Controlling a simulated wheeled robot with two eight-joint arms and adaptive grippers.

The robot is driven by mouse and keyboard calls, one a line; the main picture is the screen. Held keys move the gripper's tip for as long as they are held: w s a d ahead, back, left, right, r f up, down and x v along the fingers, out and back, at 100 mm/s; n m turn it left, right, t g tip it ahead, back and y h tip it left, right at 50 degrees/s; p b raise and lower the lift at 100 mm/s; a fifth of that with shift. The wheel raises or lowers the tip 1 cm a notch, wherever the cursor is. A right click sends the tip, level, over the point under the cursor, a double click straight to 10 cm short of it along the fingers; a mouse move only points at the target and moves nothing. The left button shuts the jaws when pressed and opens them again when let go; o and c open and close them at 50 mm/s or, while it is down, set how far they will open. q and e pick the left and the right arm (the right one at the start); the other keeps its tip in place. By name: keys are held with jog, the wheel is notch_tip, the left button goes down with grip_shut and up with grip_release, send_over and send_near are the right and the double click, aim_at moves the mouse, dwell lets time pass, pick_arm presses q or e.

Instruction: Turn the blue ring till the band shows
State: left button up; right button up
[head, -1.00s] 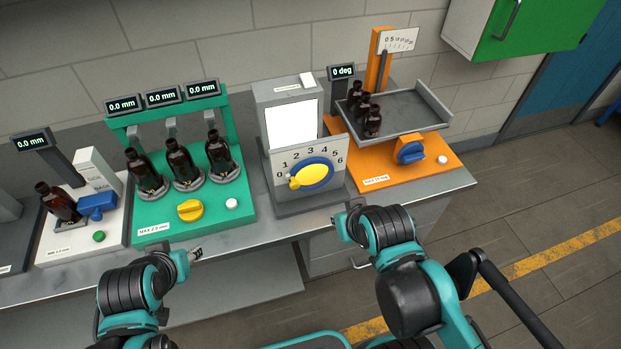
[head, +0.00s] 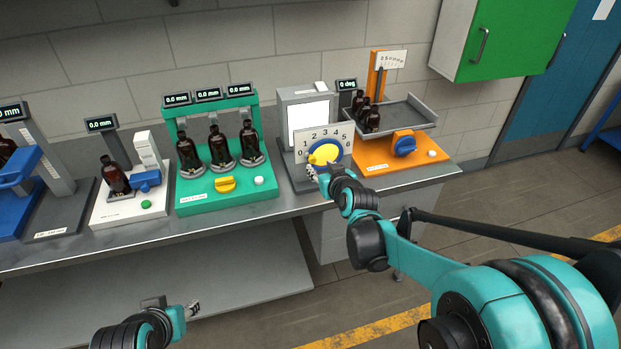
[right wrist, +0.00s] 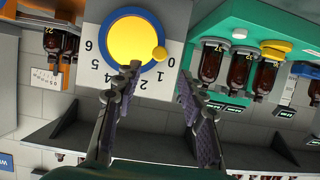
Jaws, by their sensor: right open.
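The blue ring (head: 341,153) surrounds a yellow disc (head: 326,152) on a white scale plate numbered 0 to 6. The ring also shows in the right wrist view (right wrist: 160,28), where the disc's small yellow knob (right wrist: 159,53) points toward 0. My right gripper (head: 312,172) is at the dial's lower left; in the wrist view its open fingers (right wrist: 157,72) stand around the knob's line, with nothing seen between them. One finger overlaps the ring's edge; contact cannot be told. The lit white panel (head: 307,120) behind the plate looks blank. My left gripper (head: 192,308) is low, away from the bench.
A green station (head: 225,195) with several amber bottles stands left of the dial. An orange station (head: 400,160) with a grey tray of bottles stands right. A white station (head: 125,210) is farther left. The bench front edge is clear.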

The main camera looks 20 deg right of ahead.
aim_at(313, 160)
jog(key=b+x, duration=0.2)
jog(key=x, duration=0.6)
grip_shut()
